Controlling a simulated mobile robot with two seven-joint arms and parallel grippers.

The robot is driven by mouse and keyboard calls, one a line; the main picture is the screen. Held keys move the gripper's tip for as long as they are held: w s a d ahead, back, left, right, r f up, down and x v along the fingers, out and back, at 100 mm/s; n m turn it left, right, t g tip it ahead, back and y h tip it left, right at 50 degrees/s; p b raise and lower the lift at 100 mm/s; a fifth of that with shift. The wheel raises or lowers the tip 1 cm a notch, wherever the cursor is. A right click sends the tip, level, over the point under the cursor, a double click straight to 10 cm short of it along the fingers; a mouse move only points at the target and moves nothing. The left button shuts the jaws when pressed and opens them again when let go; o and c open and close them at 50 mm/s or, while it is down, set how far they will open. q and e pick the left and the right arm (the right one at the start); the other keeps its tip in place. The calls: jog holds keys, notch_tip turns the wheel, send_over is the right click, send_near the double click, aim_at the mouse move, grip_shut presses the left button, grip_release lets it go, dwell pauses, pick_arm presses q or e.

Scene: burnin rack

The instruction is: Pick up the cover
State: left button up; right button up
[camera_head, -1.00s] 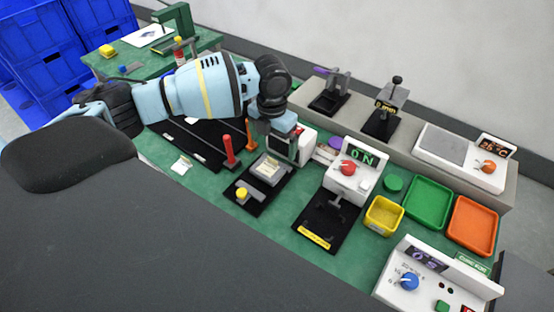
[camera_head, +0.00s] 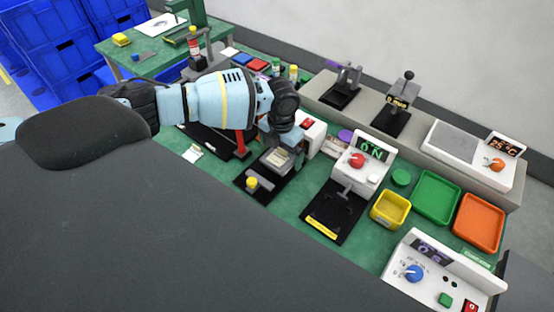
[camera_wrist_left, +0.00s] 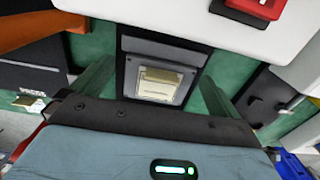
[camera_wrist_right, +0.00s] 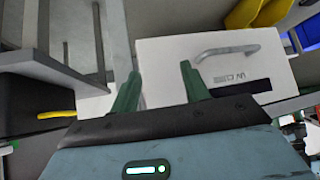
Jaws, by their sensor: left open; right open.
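No part is marked as the cover, so I cannot be sure which it is. A grey square block with a beige ribbed insert (camera_head: 277,158) sits on a black fixture base (camera_head: 257,195), beside a yellow knob (camera_head: 252,183). In the left wrist view the beige insert (camera_wrist_left: 160,82) lies between my open green fingers, inside a grey frame (camera_wrist_left: 160,98). My left gripper (camera_wrist_left: 155,80) is above it and holds nothing; its arm partly hides the block in the head view. My right gripper (camera_wrist_right: 159,78) is open and empty, facing a white box labelled UV CURE (camera_wrist_right: 200,60).
Yellow (camera_head: 390,210), green (camera_head: 437,197) and orange (camera_head: 479,222) trays lie further right. A red post (camera_head: 240,145) stands close under my left arm.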

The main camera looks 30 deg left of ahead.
pick_arm(q)
jog(key=shift+f, duration=0.2)
jog(key=c, duration=1)
jog(key=shift+r, duration=5.05)
jog(key=shift+c, duration=0.2)
